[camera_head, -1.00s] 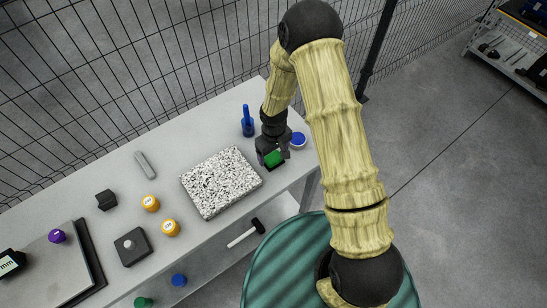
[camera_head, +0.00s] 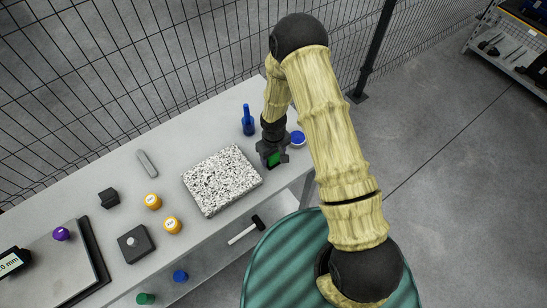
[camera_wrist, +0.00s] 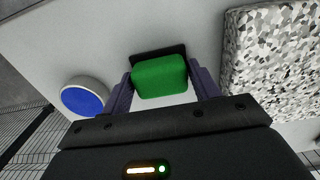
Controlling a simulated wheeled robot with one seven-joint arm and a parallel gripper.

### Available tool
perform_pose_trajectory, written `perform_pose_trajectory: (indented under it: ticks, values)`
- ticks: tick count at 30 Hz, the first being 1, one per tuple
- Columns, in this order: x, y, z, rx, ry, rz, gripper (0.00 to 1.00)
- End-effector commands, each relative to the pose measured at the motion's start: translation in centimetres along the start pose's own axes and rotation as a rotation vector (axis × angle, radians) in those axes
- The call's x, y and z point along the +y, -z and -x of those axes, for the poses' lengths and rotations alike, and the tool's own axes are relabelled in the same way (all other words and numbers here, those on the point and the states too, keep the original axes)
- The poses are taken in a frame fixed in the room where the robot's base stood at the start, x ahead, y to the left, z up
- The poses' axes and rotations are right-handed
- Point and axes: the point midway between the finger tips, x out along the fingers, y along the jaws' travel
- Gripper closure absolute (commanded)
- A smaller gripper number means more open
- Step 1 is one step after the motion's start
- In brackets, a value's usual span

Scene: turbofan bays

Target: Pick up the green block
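The green block (camera_head: 274,160) is at the right end of the grey workbench, largely covered by my gripper (camera_head: 271,158) in the head view. In the wrist view the green block (camera_wrist: 160,77) sits between the two dark fingers of my gripper (camera_wrist: 161,82). One finger is close along each side of it, with little or no gap at the tips. A dark patch shows just beyond the block. I cannot tell whether the fingers press on it, or whether it rests on the bench.
The speckled slab (camera_head: 222,181) lies just left of my gripper. The round blue-topped piece (camera_head: 297,138) is close on the right, and the blue bottle (camera_head: 248,121) stands behind. Yellow-topped pieces (camera_head: 172,224) are farther left. A wire fence (camera_head: 150,60) runs behind the bench.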

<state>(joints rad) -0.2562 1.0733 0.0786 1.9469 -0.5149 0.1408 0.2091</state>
Motion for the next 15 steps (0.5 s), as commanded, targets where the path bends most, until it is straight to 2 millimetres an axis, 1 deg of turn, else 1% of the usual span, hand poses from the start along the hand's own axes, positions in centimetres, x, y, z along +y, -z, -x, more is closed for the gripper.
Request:
perform_pose_trajectory:
  ticks: [1, 4, 5, 6, 15]
  values:
    - [0.00, 0.00, 0.01, 0.000, 0.000, 0.000, 0.49]
    - [0.00, 0.00, 0.01, 0.000, 0.000, 0.000, 0.69]
    - [0.00, 0.00, 0.01, 0.000, 0.000, 0.000, 0.70]
    - [0.01, 0.01, 0.02, 0.000, 0.000, 0.000, 0.73]
    - [0.02, 0.07, 0.35, 0.002, 0.000, -0.001, 0.73]
